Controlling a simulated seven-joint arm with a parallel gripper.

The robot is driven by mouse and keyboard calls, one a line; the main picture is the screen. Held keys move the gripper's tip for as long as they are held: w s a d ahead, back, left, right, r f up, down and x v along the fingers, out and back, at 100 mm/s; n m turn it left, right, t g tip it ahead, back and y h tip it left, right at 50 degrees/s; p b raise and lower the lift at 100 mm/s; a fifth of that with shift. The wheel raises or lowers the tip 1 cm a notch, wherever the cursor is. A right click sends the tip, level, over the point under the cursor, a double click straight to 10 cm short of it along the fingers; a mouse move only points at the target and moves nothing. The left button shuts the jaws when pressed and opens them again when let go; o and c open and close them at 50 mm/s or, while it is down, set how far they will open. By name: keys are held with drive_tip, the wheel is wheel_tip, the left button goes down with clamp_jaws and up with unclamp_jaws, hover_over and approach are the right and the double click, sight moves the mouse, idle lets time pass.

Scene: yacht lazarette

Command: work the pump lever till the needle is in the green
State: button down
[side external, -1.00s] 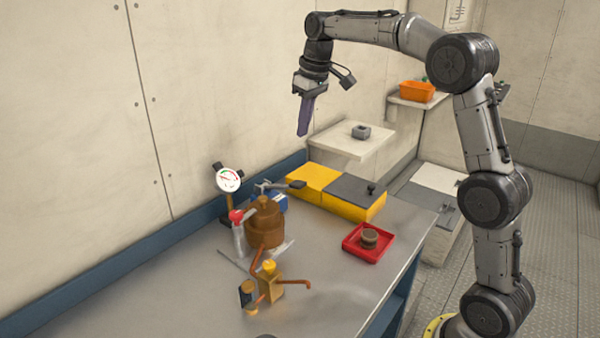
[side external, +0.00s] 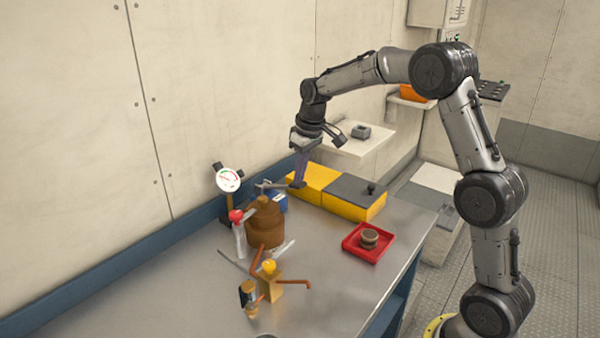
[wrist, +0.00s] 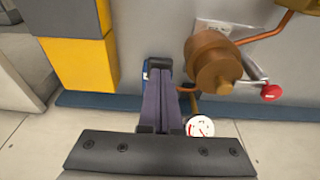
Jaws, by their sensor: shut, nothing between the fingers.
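The brown pump body (side external: 262,222) stands on the bench, with a metal lever (side external: 270,185) reaching right to a dark end pad. My gripper (side external: 299,182) is shut and empty, pointing down with its tips at that pad. I cannot tell whether they touch. In the wrist view the shut purple-grey fingers (wrist: 168,90) partly cover a dark block (wrist: 158,65), probably the pad. The round white gauge (side external: 228,180) stands behind the pump; it also shows in the wrist view (wrist: 200,126). Its dial has red and green marks, but the needle reading is too small to tell.
A red knob (side external: 236,215) on a silver fitting is left of the pump. A blue box (side external: 277,201) is behind it. A yellow-and-grey case (side external: 312,180) lies close to my gripper. A brass fitting (side external: 270,285) and red tray (side external: 353,246) are in front.

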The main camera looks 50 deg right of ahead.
drive_tip(key=shift+s+f+t, duration=0.4)
drive_tip(key=shift+f+t, duration=0.05)
drive_tip(key=shift+f, duration=0.2)
drive_tip(key=shift+s+f+t, duration=0.4)
drive_tip(key=shift+f+t, duration=0.05)
drive_tip(key=shift+f, duration=0.2)
drive_tip(key=shift+t, duration=0.3)
drive_tip(key=shift+s+f, duration=0.25)
drive_tip(key=shift+f, duration=0.5)
drive_tip(key=shift+s+f, duration=0.3)
drive_tip(key=shift+f, duration=0.5)
drive_tip(key=shift+s+f, duration=0.25)
drive_tip(key=shift+f, duration=0.5)
wheel_tip(320, 180, up, 5)
approach(303, 186)
drive_tip(key=s, duration=0.4)
drive_tip(key=shift+d+r, duration=0.1)
drive_tip(key=shift+r, duration=0.2)
